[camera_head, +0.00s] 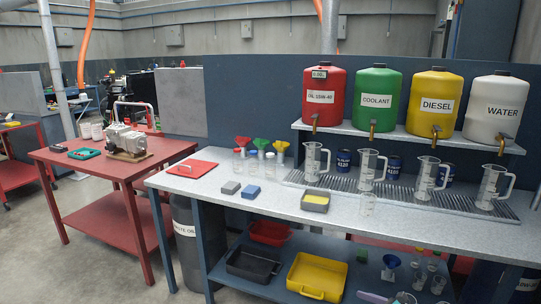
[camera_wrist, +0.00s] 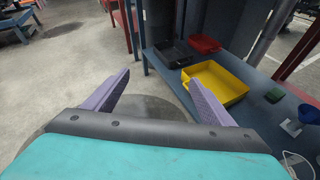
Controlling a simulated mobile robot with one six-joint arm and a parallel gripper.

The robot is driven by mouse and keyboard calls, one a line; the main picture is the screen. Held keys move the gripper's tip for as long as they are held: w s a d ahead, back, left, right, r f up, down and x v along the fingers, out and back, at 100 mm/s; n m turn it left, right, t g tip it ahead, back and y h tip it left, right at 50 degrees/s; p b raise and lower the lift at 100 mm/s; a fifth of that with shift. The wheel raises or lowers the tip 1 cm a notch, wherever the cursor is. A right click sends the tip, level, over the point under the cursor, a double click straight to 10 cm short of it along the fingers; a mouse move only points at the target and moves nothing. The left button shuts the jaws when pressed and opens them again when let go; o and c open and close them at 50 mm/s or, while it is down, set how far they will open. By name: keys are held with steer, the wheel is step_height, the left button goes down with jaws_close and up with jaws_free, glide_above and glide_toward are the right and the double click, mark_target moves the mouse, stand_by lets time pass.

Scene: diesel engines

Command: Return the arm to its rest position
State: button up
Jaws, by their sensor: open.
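My gripper (camera_wrist: 160,92) shows in the wrist view with its two purple fingers spread wide apart. It is open, and nothing is between the fingers. Beyond the fingers are the concrete floor and the lower shelf of the workbench.
The grey workbench (camera_head: 345,226) holds measuring jugs below red, green, yellow and white tanks. Its lower shelf carries a yellow tray (camera_head: 316,277), also in the wrist view (camera_wrist: 215,84), and a black tray (camera_head: 252,264). A red table (camera_head: 85,160) stands left. Floor at left is clear.

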steer(key=s+a+f+n+g, duration=0.35)
steer(key=a+f, duration=0.25)
steer(key=a, duration=0.2)
steer(key=s+a+f+n+g, duration=0.2)
steer(key=s+a+f, duration=0.3)
steer(key=a+f, duration=0.25)
steer(key=s+a+f+n+g+h, duration=0.1)
steer(key=s+a+f+n+g, duration=0.5)
steer(key=s+f, duration=0.45)
steer(key=s+d+f+n+g+h, duration=0.25)
steer(key=s+n, duration=0.25)
steer(key=s, duration=0.4)
steer(key=s+d+f+n+g+h, duration=0.1)
steer(key=s+f+n+h, duration=0.2)
steer(key=s+n, duration=0.45)
steer(key=s+d+n+h, duration=0.1)
steer(key=d+n+h, duration=0.1)
steer(key=d+n, duration=0.1)
steer(key=s+d+n+h, duration=0.1)
steer(key=d+n, duration=0.1)
steer(key=shift+s+g, duration=0.3)
steer(key=shift+g, duration=0.1)
